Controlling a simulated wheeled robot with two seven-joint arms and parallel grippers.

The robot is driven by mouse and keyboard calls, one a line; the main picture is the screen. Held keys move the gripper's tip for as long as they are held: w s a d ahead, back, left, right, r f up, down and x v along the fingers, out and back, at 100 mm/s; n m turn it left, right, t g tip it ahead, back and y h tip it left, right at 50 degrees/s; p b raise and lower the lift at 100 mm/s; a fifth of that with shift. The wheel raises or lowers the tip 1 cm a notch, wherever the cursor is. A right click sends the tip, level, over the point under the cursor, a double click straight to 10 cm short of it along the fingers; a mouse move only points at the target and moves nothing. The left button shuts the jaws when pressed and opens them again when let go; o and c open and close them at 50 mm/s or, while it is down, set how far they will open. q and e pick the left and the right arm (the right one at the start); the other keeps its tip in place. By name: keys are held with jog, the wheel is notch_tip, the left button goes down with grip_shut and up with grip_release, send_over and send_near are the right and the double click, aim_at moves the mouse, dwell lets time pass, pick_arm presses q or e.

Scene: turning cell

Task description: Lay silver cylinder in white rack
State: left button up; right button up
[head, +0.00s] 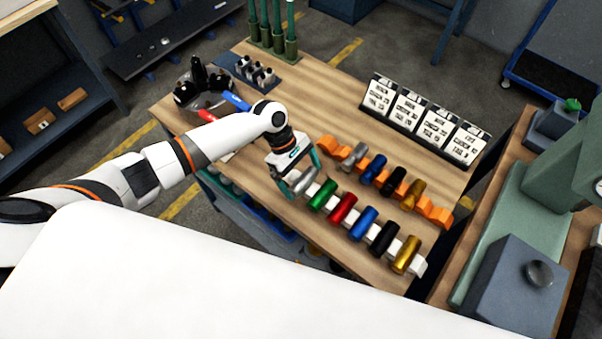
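The white rack (418,266) lies along the front of the wooden table. It carries green (322,195), red (343,208), blue (363,223), black (384,237) and gold (407,254) cylinders. A silver cylinder (304,181) is at the rack's left end, beside the green one and in line with the row. My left gripper (301,179) is over it, with a teal finger near each end. I cannot tell whether the fingers press on it or stand apart, or whether it rests fully in the rack. My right gripper is not in view.
An orange rack (436,214) behind holds another silver-grey cylinder (354,156) and blue, black and gold ones. Label cards (407,112) stand at the back right. Green posts (278,38) and a dark tool holder (205,84) are at the far left. The table's middle is clear.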

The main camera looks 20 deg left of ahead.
pick_arm(q)
jog(key=b+v, duration=0.2)
jog(key=v, duration=1)
jog(key=shift+b, duration=0.4)
